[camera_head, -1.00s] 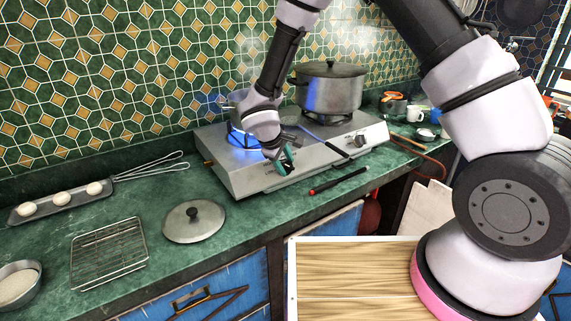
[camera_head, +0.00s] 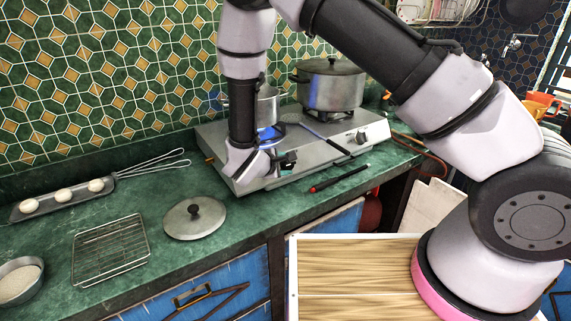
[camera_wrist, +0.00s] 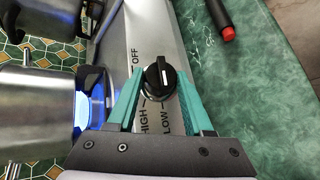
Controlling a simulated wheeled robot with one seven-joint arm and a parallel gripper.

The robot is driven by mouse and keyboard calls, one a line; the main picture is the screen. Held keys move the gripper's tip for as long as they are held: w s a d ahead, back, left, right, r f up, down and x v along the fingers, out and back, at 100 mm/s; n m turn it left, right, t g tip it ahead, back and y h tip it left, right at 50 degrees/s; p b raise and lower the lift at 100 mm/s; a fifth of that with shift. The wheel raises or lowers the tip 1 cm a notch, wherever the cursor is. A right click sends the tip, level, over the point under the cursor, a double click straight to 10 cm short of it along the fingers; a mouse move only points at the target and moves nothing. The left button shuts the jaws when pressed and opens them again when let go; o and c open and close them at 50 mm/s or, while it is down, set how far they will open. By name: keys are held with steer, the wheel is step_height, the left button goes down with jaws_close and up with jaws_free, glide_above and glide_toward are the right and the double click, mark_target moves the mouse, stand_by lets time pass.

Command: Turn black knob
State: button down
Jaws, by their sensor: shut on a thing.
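The black knob (camera_wrist: 160,77) is on the hotplate's front panel in the wrist view, with a white line on its face. OFF, HIGH and LOW are printed around it. My gripper (camera_wrist: 160,74) has its teal fingers on both sides of the knob and is shut on it. In the head view my gripper (camera_head: 287,163) is at the front left of the steel hotplate (camera_head: 335,160), and my wrist partly hides that knob. Blue flame shows at the left burner, under a small pot (camera_head: 267,103).
A large lidded pot (camera_head: 330,88) stands on the right burner. A second knob (camera_head: 360,137) is at the panel's right. A red-and-black tool (camera_head: 338,180) lies in front of the hotplate. A loose lid (camera_head: 194,218) and a wire rack (camera_head: 110,250) lie left on the green counter.

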stand_by(0.4)
steer(key=shift+c, duration=1.5)
jaws_free()
steer(key=shift+s, duration=0.1)
steer(key=v, duration=1)
steer(key=shift+s+a, duration=0.2)
steer(key=shift+s, duration=0.15)
